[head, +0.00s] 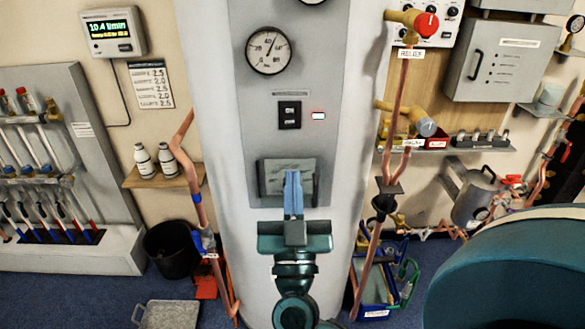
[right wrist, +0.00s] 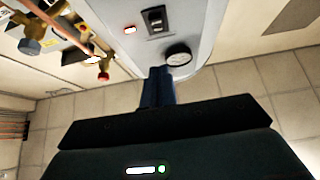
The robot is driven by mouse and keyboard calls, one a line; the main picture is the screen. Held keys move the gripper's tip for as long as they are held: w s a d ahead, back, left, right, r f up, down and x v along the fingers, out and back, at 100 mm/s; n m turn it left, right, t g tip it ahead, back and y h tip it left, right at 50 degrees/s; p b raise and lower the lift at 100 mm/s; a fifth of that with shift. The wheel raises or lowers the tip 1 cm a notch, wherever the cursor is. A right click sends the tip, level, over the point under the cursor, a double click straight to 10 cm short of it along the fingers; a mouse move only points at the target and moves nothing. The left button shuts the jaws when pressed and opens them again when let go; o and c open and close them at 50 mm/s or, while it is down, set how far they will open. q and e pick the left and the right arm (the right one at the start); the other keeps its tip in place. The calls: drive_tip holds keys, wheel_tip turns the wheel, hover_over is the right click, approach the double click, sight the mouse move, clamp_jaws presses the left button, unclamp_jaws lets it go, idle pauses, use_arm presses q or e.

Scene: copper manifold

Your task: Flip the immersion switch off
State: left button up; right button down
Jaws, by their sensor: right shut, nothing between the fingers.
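The immersion switch (head: 289,114) is a small black rocker switch on the front of the tall pale cylinder (head: 345,60). The switch (right wrist: 154,20) and lamp (right wrist: 130,29) also show near the top of the right wrist view. My right gripper (head: 293,180) has blue fingers pressed together with nothing between them. In the head view it points up, below the switch, in front of a grey panel (head: 270,178). Its fingers (right wrist: 160,75) do not appear to touch the switch. My left gripper is not in view.
A round dial gauge (head: 268,50) sits above the switch. Copper pipes (head: 190,165) run along the left of the cylinder, and pipes with a red-handled relief valve (head: 426,24) along the right. A wooden shelf (head: 140,182) holds white bottles. The cylinder face around the switch is clear.

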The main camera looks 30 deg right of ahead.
sight(290, 114)
drive_tip(key=x, duration=0.3)
drive_tip(key=f+p+x, duration=0.1)
drive_tip(key=x, duration=0.3)
drive_tip(key=w+x, duration=0.1)
drive_tip(key=x, duration=0.2)
drive_tip(key=shift+w+d+f+p, duration=0.15)
drive_tip(key=shift+d+f+p, duration=0.05)
drive_tip(key=shift+d+p, duration=0.2)
drive_tip(key=shift+w+d+f, duration=0.1)
drive_tip(key=shift+w+d, duration=0.1)
drive_tip(key=shift+w, duration=0.25)
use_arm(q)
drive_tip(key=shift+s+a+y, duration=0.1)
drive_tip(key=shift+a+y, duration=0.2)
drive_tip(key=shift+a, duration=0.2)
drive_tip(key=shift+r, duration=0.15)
